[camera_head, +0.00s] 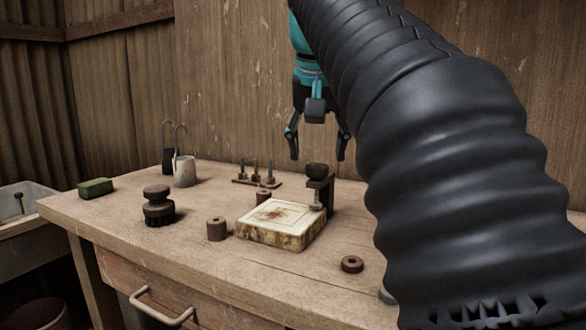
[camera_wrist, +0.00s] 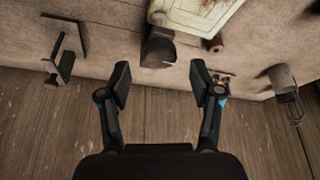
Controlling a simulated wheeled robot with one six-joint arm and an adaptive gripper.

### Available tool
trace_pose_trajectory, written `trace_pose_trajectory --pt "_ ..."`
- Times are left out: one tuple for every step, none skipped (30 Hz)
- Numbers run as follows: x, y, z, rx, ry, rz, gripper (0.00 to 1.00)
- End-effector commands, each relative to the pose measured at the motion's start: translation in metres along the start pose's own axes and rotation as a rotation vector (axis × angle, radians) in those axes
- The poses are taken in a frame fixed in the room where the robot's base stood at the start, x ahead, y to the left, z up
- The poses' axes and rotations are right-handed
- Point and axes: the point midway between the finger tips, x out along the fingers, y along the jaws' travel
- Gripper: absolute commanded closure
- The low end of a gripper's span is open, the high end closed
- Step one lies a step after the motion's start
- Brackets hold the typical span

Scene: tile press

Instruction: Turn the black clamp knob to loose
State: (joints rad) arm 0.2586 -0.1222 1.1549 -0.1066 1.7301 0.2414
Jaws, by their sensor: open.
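The black clamp knob (camera_head: 317,169) is a round dark knob on top of a dark clamp (camera_head: 327,190) at the back right edge of the pale tile slab (camera_head: 268,237). My gripper (camera_head: 317,152) is open and empty, pointing down just above the knob, with one finger on either side. In the wrist view the knob (camera_wrist: 158,50) lies beyond and between the open fingertips of my gripper (camera_wrist: 160,78). I see no contact. The knob's turn position cannot be read.
A dark stacked knob-like piece (camera_head: 158,206), brown cylinders (camera_head: 216,229), a ring (camera_head: 352,264), a peg rack (camera_head: 258,182), a grey mug (camera_head: 185,171) and a green block (camera_head: 96,187) stand on the wooden bench (camera_head: 110,230). A dark bracket (camera_wrist: 66,48) shows in the wrist view. A wooden wall is behind.

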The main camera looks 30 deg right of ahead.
Motion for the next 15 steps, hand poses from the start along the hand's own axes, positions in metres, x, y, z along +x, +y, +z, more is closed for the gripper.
trace_pose_trajectory --pt "0.009 0.000 0.001 0.000 0.000 0.000 0.35" --pt "0.013 0.000 0.001 0.000 -0.001 0.000 0.35" --pt "0.017 0.000 0.001 0.000 -0.001 0.000 0.35" --pt "0.019 0.000 0.001 0.000 0.000 0.000 0.35" --pt "0.021 0.000 0.000 0.000 0.001 0.000 0.35" --pt "0.024 0.000 0.000 0.000 0.001 0.000 0.35" --pt "0.025 0.000 0.000 0.000 0.000 0.000 0.35" --pt "0.026 0.000 0.000 0.000 0.000 0.000 0.35" --pt "0.028 0.000 0.000 0.000 0.000 0.000 0.35" --pt "0.028 0.000 0.000 0.000 0.001 0.000 0.35" --pt "0.028 0.000 0.000 0.000 0.001 0.000 0.35" --pt "0.029 0.000 0.000 0.000 0.001 0.000 0.35" --pt "0.029 0.000 0.000 0.000 0.001 0.000 0.35" --pt "0.029 0.000 0.000 0.000 0.001 0.000 0.35" --pt "0.028 0.000 0.000 0.000 0.001 0.000 0.35"
